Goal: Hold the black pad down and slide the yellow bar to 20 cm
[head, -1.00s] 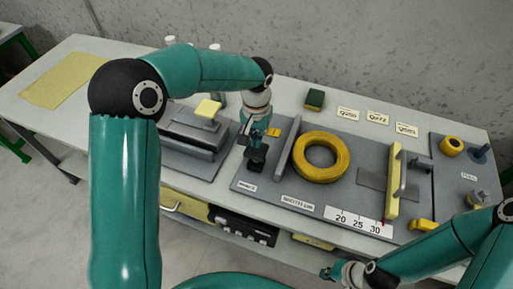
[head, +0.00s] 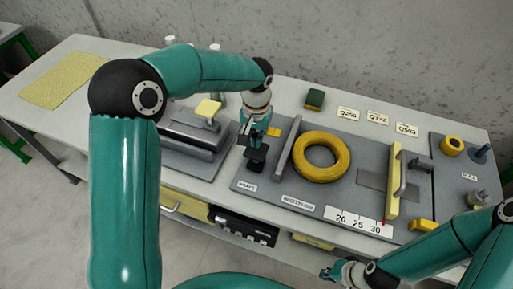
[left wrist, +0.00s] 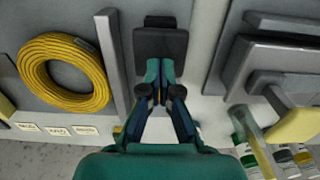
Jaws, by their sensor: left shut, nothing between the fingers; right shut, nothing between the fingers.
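The black pad (head: 259,156) lies on the grey board left of the yellow cable coil. In the left wrist view, the pad (left wrist: 160,43) is straight ahead of the fingertips. My left gripper (head: 254,150) is shut and empty, with its tips at the pad; I cannot tell whether they press on it. Its fingers also show in the left wrist view (left wrist: 159,66). The upright yellow bar (head: 393,184), with a grey handle, stands right of the coil, by the 30 end of the white scale (head: 350,221). My right gripper (head: 328,273) is shut and empty at the bottom, short of the table.
The yellow coil (head: 321,157) lies between a grey upright plate (head: 288,146) and the yellow bar. A grey block fixture (head: 195,135) stands to the left. A yellow block (head: 422,225) and a yellow roll (head: 452,146) are at the right. Several labels lie at the back.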

